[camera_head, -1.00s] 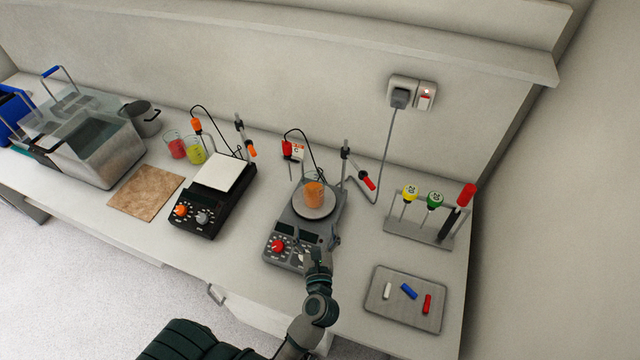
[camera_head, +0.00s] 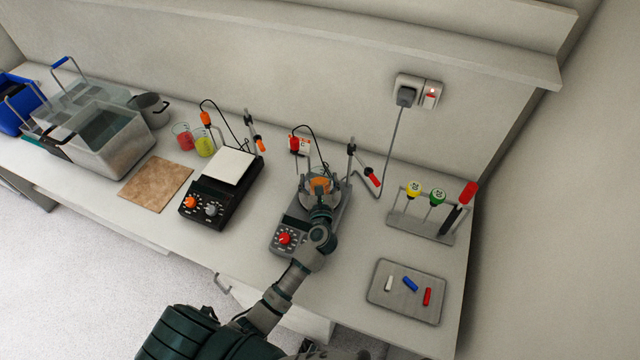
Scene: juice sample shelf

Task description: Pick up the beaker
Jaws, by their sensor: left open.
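The beaker (camera_head: 320,184) with orange liquid stands on the round plate of the grey hotplate stirrer (camera_head: 291,219), right of the middle of the view. My left gripper (camera_head: 320,196) is at the near side of the beaker and covers its lower front part. The jaws are open; whether the fingers touch the glass cannot be told. My right gripper is not in view.
A probe stand (camera_head: 351,160) rises close behind the beaker on the right. A black stirrer (camera_head: 207,203) stands to the left, with two beakers (camera_head: 184,137) behind it. A grey tray (camera_head: 404,309) and a tool rack (camera_head: 420,228) are to the right.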

